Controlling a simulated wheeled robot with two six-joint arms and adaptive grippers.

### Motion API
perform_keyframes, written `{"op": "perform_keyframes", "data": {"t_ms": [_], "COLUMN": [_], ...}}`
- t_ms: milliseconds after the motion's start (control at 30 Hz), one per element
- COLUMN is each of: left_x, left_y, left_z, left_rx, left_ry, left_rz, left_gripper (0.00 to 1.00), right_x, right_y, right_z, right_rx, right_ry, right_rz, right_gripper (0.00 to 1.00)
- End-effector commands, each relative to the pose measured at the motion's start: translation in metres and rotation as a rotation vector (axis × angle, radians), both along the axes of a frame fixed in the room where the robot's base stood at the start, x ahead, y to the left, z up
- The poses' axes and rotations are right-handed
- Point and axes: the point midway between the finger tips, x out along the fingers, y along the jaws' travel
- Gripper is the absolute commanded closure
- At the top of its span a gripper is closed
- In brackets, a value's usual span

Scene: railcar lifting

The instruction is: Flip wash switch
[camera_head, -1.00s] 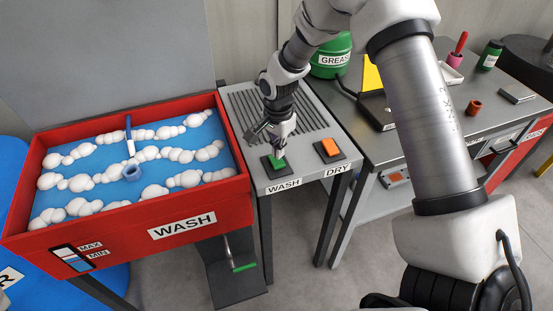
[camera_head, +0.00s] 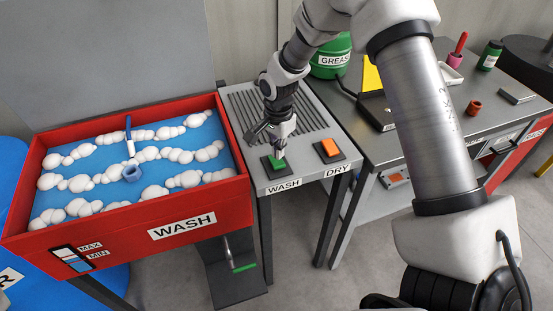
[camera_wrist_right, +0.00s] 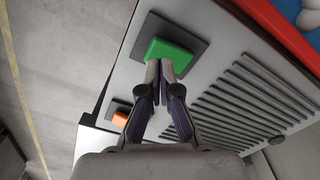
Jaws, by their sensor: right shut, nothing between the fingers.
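The green wash switch (camera_head: 277,163) sits on a dark plate on the grey stand, above the WASH label (camera_head: 283,186). It also shows in the right wrist view (camera_wrist_right: 167,52). My right gripper (camera_head: 281,152) is shut and empty, with its fingertips at the green switch. In the right wrist view the closed fingertips (camera_wrist_right: 161,64) overlap the near edge of the green switch; I cannot tell how firmly they touch it. My left gripper is not in view.
An orange switch (camera_head: 330,148) with a DRY label lies to the right. A red wash tub (camera_head: 190,217) with blue water and foam stands left. A green grease can (camera_head: 330,60) and a metal workbench (camera_head: 430,112) stand behind and right. A slatted rack surface (camera_head: 262,110) lies behind the switches.

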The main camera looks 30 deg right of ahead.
Motion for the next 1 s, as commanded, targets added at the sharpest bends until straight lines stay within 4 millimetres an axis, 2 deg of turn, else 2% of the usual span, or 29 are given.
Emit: {"op": "perform_keyframes", "data": {"t_ms": [1000], "left_x": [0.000], "left_y": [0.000], "left_z": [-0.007], "left_rx": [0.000], "left_ry": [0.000], "left_rz": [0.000], "left_gripper": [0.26], "right_x": [0.000], "right_y": [0.000], "right_z": [-0.016], "right_rx": [0.000], "right_ry": [0.001], "right_rz": [0.000], "right_gripper": [1.00]}}
